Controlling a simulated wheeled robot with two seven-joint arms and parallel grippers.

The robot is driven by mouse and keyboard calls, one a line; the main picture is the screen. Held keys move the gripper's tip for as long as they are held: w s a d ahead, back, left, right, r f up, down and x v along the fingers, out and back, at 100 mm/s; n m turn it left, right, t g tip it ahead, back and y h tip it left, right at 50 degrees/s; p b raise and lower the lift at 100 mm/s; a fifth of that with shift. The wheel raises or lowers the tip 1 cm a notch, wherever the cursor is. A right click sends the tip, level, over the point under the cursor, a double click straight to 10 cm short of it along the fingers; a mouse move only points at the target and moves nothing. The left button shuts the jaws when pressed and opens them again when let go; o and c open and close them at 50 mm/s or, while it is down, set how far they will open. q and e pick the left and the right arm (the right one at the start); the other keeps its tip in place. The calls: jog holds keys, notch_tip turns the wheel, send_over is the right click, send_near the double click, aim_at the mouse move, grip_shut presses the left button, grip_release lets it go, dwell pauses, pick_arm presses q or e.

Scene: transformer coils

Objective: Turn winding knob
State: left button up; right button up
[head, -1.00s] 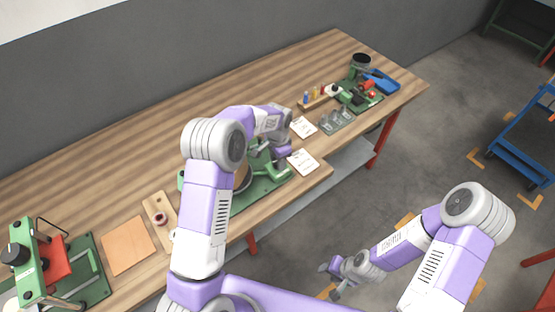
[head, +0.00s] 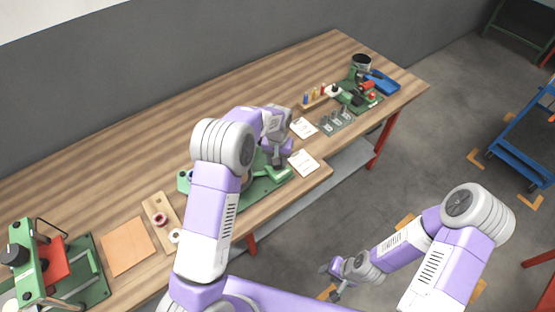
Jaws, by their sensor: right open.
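A green winding machine (head: 262,188) stands on the workbench, its middle mostly hidden behind my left arm. I cannot make out a winding knob on it from here. My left gripper (head: 277,159) is at the right part of this machine, pointing down close to its green arm. Its fingers are small and partly hidden, so their opening and any contact are unclear. My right gripper (head: 331,281) is open and empty, low over the floor in front of the bench, well away from the machine.
A green press with a black knob (head: 15,254) stands at the left end of the wooden bench (head: 120,175). Near it lie an orange sheet (head: 128,246) and a wooden board (head: 160,218). White cards (head: 304,163), a tool rack and a blue tray (head: 383,82) are to the right.

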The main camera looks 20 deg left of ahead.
pick_arm(q)
jog(key=shift+n, duration=0.3)
jog(key=o, duration=1.1)
jog(key=shift+c, duration=0.2)
notch_tip(320, 180, up, 8)
jog(key=shift+f+p, duration=0.2)
jog(key=shift+p, duration=0.2)
